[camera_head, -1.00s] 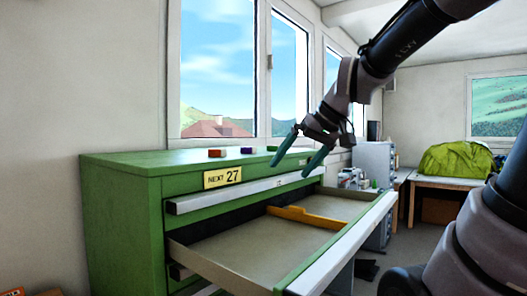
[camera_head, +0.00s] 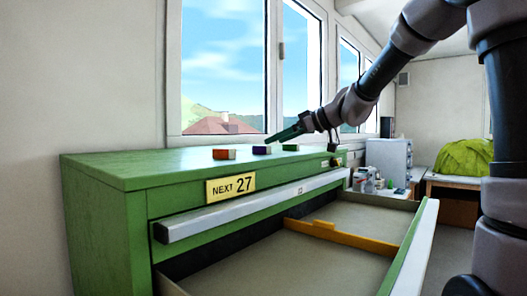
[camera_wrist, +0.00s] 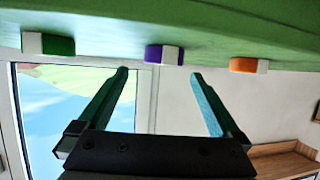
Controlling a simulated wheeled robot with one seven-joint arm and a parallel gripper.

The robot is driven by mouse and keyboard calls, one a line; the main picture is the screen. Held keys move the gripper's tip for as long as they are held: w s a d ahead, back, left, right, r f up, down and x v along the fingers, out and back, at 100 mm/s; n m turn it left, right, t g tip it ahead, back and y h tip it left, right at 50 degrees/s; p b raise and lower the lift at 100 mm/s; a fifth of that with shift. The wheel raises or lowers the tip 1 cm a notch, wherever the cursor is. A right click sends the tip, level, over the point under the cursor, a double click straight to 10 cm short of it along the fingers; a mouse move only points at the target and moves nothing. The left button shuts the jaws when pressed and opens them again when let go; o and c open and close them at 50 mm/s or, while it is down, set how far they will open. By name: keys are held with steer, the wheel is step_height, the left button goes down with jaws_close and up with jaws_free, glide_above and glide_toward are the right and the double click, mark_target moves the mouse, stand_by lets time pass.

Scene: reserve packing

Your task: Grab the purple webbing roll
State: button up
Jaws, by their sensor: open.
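The purple webbing roll (camera_head: 261,150), with a pale end, lies on top of the green cabinet between two other rolls. In the wrist view the purple roll (camera_wrist: 160,54) shows beyond my fingertips, in line with the gap between them. My gripper (camera_head: 272,139) is open and empty, just above and behind the purple roll in the head view. Its two teal fingers (camera_wrist: 160,74) stand wide apart in the wrist view. I cannot tell how much space separates them from the roll.
An orange-red roll (camera_head: 223,154) and a green roll (camera_head: 290,147) lie on either side on the green cabinet (camera_head: 105,170). An open drawer (camera_head: 240,268) with a yellow divider (camera_head: 340,235) juts out in front. Windows stand behind.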

mark_target(262, 150)
steer(key=x, duration=0.6)
steer(key=shift+s+a, duration=0.1)
steer(key=shift+s, duration=0.15)
steer(key=shift+c, duration=0.3)
steer(key=shift+r, duration=0.1)
steer(key=c, duration=1.2)
